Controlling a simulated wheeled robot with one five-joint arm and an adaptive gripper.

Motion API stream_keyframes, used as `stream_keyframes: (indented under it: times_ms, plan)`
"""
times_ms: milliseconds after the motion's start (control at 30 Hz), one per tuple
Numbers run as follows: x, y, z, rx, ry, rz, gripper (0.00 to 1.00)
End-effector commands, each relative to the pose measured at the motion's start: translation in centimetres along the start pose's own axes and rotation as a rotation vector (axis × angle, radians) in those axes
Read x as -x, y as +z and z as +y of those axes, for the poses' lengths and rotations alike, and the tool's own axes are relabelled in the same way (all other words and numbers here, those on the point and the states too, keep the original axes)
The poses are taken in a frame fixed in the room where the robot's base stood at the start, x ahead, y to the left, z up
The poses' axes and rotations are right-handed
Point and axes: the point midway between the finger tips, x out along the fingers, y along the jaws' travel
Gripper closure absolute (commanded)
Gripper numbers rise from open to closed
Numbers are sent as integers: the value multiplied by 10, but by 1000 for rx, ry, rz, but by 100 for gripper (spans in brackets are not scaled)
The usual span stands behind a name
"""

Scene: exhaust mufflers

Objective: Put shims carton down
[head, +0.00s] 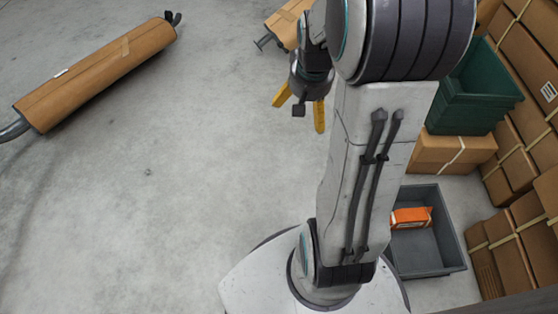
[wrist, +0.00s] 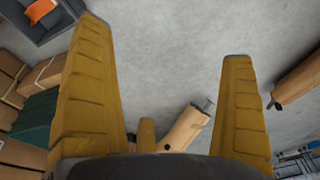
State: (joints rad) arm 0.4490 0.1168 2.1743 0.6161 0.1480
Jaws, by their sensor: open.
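A small orange carton (head: 411,217), which I take for the shims carton, lies in the grey bin (head: 449,243) beside my base. My arm hides part of the bin's left side. The carton also shows at the top left of the wrist view (wrist: 40,11), inside the bin (wrist: 62,22). My gripper (head: 299,115) hangs above open floor, away from the bin, with its yellow fingers spread. In the wrist view the fingers (wrist: 165,75) are wide apart with bare floor between their tips. My gripper holds nothing.
A wrapped muffler (head: 100,73) lies on the floor at the far left, and another (head: 288,22) lies behind my gripper. Green stacked crates (head: 474,92) sit on a cardboard box (head: 452,153). Strapped boxes (head: 525,135) line the right side. The floor at left centre is clear.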

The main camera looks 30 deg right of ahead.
Motion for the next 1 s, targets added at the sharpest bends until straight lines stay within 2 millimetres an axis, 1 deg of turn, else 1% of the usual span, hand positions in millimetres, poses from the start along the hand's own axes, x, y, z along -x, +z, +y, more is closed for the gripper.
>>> stream_keyframes:
  times_ms: [33, 100, 167, 200, 300, 400, 500, 600, 700, 1000]
  plan:
    - [18, 19, -17, 75, -15, 4, 1]
    - [36, 46, -33, 165, -30, -1, 1]
    - [49, 69, -42, 238, -43, -5, 1]
    - [56, 83, -47, 284, -50, -8, 1]
    - [71, 116, -54, 387, -68, -13, 1]
    - [80, 142, -55, 468, -81, -16, 1]
    - [86, 161, -55, 528, -91, -20, 1]
    - [88, 174, -53, 566, -96, -23, 1]
    - [90, 180, -52, 585, -99, -24, 1]
    - [90, 182, -52, 592, -100, -25, 1]
